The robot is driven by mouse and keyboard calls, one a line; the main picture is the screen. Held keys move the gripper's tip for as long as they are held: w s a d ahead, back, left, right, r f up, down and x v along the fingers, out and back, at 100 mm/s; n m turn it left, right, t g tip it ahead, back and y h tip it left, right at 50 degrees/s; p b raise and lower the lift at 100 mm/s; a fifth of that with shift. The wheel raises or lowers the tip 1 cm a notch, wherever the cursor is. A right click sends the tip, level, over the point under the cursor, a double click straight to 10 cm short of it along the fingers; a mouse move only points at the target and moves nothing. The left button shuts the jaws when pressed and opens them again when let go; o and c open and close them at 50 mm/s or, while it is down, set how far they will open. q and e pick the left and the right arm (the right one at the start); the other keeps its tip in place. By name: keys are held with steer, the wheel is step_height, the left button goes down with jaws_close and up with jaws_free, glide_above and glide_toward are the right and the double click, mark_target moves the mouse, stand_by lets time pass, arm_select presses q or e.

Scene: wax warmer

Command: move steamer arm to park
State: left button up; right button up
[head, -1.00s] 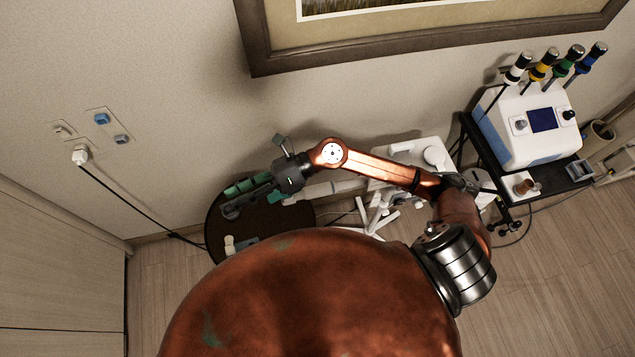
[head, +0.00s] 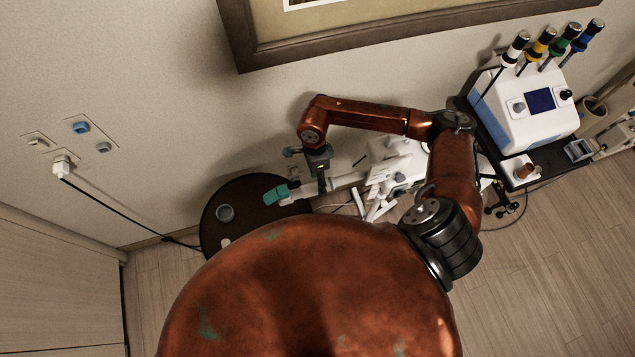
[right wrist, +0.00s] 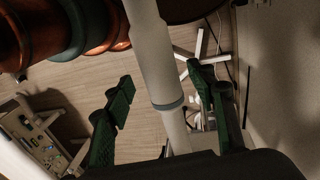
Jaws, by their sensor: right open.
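The steamer arm (head: 347,181) is a white tube running left from a white stand to a teal end piece (head: 277,193) over the dark round table. My right gripper (head: 321,184) points down at the tube, just right of the teal end. In the right wrist view, the white tube (right wrist: 152,55) with a grey ring runs between the two green fingers of my right gripper (right wrist: 160,77). The fingers are apart, one on each side, with visible gaps to the tube. My left gripper is not in view.
The dark round table (head: 215,240) holds a small grey cup (head: 226,213). A white machine (head: 528,108) with several coloured handles stands on a black cart at right. The wall and a picture frame (head: 400,42) are close behind my right arm. A black cable hangs at left.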

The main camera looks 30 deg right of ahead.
steer(key=shift+s+a+f, duration=0.1)
steer(key=shift+s+f, duration=0.05)
steer(key=shift+f, duration=1)
jaws_close()
